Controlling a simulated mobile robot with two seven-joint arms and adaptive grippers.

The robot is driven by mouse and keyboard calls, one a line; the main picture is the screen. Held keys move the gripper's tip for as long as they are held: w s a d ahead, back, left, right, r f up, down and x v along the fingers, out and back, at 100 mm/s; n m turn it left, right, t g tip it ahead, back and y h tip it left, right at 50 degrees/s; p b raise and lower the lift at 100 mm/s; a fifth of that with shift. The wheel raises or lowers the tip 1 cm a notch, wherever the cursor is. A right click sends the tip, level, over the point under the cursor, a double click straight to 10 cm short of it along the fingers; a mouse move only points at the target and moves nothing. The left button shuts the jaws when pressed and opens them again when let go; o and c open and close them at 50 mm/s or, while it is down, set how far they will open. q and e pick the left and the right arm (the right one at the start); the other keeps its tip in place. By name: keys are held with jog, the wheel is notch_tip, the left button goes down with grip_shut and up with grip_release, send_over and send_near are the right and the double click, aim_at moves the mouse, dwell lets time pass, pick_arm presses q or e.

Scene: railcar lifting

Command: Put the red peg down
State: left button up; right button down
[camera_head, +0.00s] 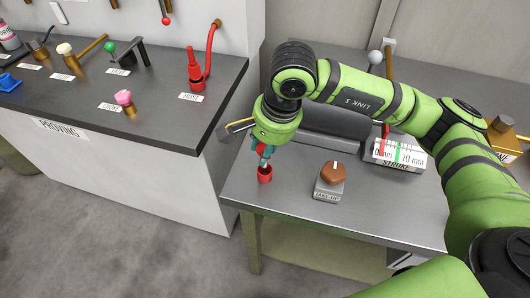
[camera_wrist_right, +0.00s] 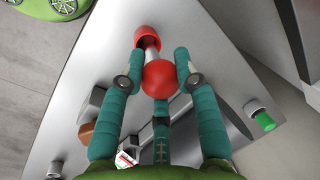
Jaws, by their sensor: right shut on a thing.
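The red peg (camera_wrist_right: 160,78) has a round red knob and a pale metal shaft. My right gripper (camera_wrist_right: 158,72) has its teal fingers on either side of the knob and is shut on it. In the head view my right gripper (camera_head: 264,150) hangs over the front left corner of the grey table. The shaft points at a small red cup (camera_head: 265,174) standing there. In the wrist view the shaft's far end meets the mouth of this red cup (camera_wrist_right: 147,37); I cannot tell how deep it sits. My left gripper is not in view.
A TAKE UP block (camera_head: 328,194) with a brown knob stands right of the cup. A white STROKE gauge (camera_head: 398,155) is farther right. The PROVING bench (camera_head: 180,110) with several handles and a red hose is at the left. Bare tabletop (camera_head: 290,195) lies between cup and block.

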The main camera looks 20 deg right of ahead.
aim_at(265, 167)
jog(key=x, duration=0.2)
jog(key=p+x, duration=0.1)
jog(key=shift+s+d+f, duration=0.1)
jog(key=shift+s+d, duration=0.15)
jog(key=shift+s, duration=0.05)
jog(key=shift+f, duration=0.1)
jog(key=shift+f+b, duration=0.2)
jog(key=shift+b, duration=0.15)
jog(key=c, duration=0.9)
grip_release()
jog(key=shift+r, duration=0.1)
